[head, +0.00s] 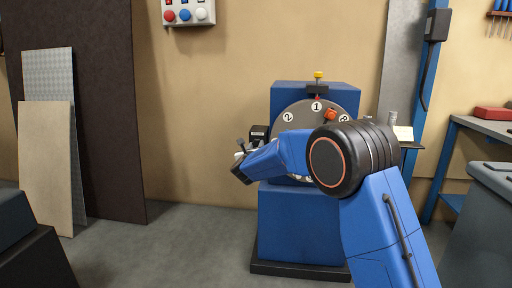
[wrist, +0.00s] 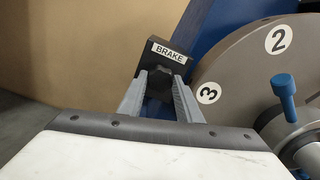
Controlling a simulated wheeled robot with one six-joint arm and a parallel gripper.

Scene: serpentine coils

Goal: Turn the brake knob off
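The black brake box (wrist: 166,53), with a white label reading BRAKE, is at the upper middle of the wrist view. It also shows in the head view (head: 259,131), left of the grey disc. The dark brake knob (wrist: 158,80) is on the box's face below the label. My gripper (wrist: 160,82) has its two grey fingers on either side of the knob, left and right. The fingers stand apart by about the knob's width; whether they touch it cannot be told. The knob's lower part is hidden between the fingers.
The grey numbered disc (wrist: 232,75) is close on the right, with a blue peg handle (wrist: 285,98) sticking out near it. The blue machine (head: 303,225) stands against the tan wall. Boards (head: 45,165) lean at left; a workbench (head: 484,127) stands at right.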

